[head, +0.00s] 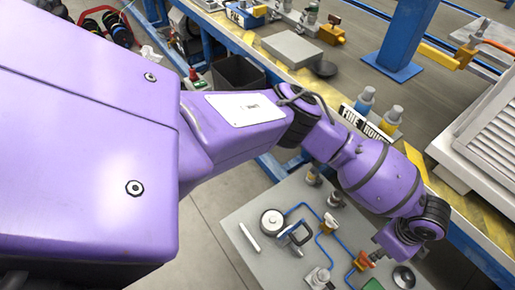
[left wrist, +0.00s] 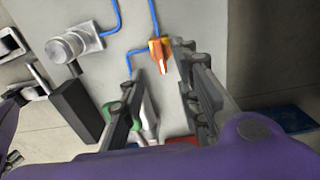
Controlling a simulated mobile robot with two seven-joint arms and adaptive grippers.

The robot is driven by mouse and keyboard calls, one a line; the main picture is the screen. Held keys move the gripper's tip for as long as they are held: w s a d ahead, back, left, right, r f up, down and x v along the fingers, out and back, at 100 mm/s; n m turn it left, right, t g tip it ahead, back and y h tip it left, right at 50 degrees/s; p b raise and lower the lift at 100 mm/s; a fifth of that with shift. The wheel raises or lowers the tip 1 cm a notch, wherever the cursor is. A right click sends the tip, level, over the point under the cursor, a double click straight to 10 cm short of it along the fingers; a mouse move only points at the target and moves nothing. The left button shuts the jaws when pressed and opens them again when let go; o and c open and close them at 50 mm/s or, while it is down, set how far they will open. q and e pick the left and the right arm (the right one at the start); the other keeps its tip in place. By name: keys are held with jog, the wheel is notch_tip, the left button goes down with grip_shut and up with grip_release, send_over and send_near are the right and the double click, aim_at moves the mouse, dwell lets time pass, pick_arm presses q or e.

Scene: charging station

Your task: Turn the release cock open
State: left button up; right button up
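An orange valve (head: 363,260), which looks like the release cock, sits on a grey panel (head: 250,212) with blue tubes joined to it. In the left wrist view the valve (left wrist: 158,48) has a small pale and red lever pointing toward me. My left gripper (head: 379,248) is right beside it in the head view. In the left wrist view my left gripper (left wrist: 160,60) is open, with one finger each side of the valve's lever. I cannot tell whether either finger touches it. Part of the valve is hidden by the gripper in the head view. My right gripper is not seen.
A green and white part (left wrist: 143,122) lies under the fingers. A workbench edge with yellow striping (head: 300,80) runs behind the panel.

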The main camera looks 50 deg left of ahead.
aim_at(366, 260)
pick_arm(q)
jog(key=shift+f, duration=0.4)
notch_tip(366, 260, down, 6)
jog(key=b, duration=0.3)
jog(key=shift+f, duration=0.3)
jog(key=shift+d+r, duration=0.1)
grip_shut()
